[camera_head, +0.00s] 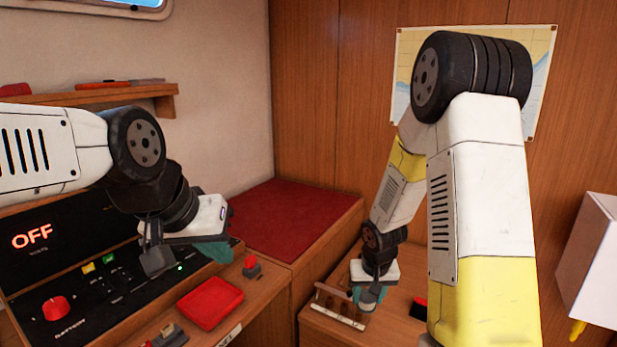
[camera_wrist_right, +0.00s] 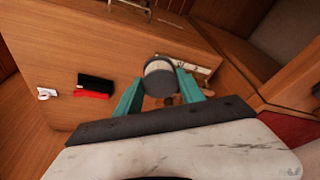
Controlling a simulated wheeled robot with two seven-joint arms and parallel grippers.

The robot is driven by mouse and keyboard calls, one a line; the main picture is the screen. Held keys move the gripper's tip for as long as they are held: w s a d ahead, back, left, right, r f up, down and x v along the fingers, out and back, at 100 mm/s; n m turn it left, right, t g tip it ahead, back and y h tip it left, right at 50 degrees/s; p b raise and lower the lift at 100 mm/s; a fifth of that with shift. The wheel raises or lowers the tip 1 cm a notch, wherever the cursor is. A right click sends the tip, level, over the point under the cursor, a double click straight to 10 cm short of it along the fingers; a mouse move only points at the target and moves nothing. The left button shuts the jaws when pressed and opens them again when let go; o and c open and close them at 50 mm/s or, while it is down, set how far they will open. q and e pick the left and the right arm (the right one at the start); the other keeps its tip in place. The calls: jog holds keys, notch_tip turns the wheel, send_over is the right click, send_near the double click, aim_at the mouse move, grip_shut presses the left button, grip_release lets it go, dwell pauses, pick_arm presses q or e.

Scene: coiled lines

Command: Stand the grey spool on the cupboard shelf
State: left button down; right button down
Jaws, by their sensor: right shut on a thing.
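In the head view the spool (camera_head: 368,298) is small and partly hidden below my right gripper (camera_head: 366,290), low over the wooden counter. My right gripper is shut on it. My left gripper (camera_head: 190,255) hangs over the black switch panel at left; its fingers are mostly hidden, so its opening cannot be told. I cannot clearly identify the cupboard shelf; an open wooden compartment (camera_wrist_right: 285,35) shows at upper right in the wrist view.
A pale strip fitting (camera_head: 340,312) lies on the counter by the spool. A black and red item (camera_head: 418,308) is to its right. A red tray (camera_head: 210,303) and red cushion (camera_head: 292,218) lie at left and centre. A white box (camera_head: 592,260) is at far right.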

jog(key=w+d+f+m, duration=0.1)
jog(key=d+f+m, duration=0.1)
jog(key=d+f, duration=0.1)
jog(key=w+d+f+m+h, duration=0.1)
jog(key=d+f+m, duration=0.2)
jog(key=w+d+f+m+g+h, duration=0.1)
jog(key=w+d+f+m, duration=0.1)
jog(key=d+f+m, duration=0.1)
jog(key=shift+d+f, duration=0.4)
jog(key=shift+d, duration=0.05)
send_over(403, 297)
jog(key=shift+s+a+f, duration=0.2)
jog(key=shift+f, duration=0.25)
jog(key=shift+s+a+f, duration=0.2)
jog(key=shift+f, duration=1.95)
jog(key=shift+f, duration=0.15)
jog(key=c, duration=1)
grip_release()
